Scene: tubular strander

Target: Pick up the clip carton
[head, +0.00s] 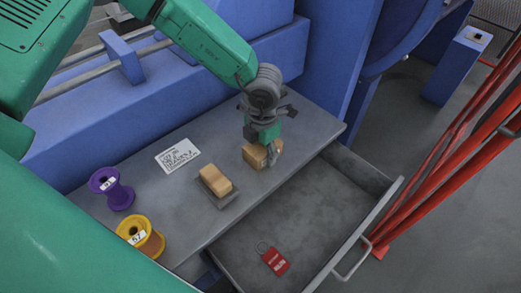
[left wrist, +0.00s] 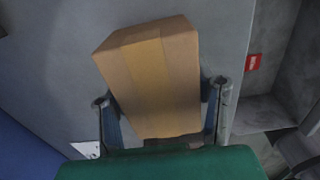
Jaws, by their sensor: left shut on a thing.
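The clip carton is a small brown cardboard box (head: 254,156) with a lighter tape band, near the right part of the grey worktop in the head view. My left gripper (head: 265,146) comes down from above and is shut on it. In the left wrist view the carton (left wrist: 150,65) fills the middle, tilted, between the two fingers of my left gripper (left wrist: 162,98). Its lower end is partly hidden by the gripper. I cannot tell whether it touches the worktop. My right gripper is not in view.
A similar brown block (head: 215,179) sits on a small grey tray (head: 233,200). A white label sheet (head: 177,155), purple spool (head: 112,188) and yellow spool (head: 141,236) are on the worktop. An open drawer (head: 330,205) holds a red tag (head: 274,261). Red rails stand right.

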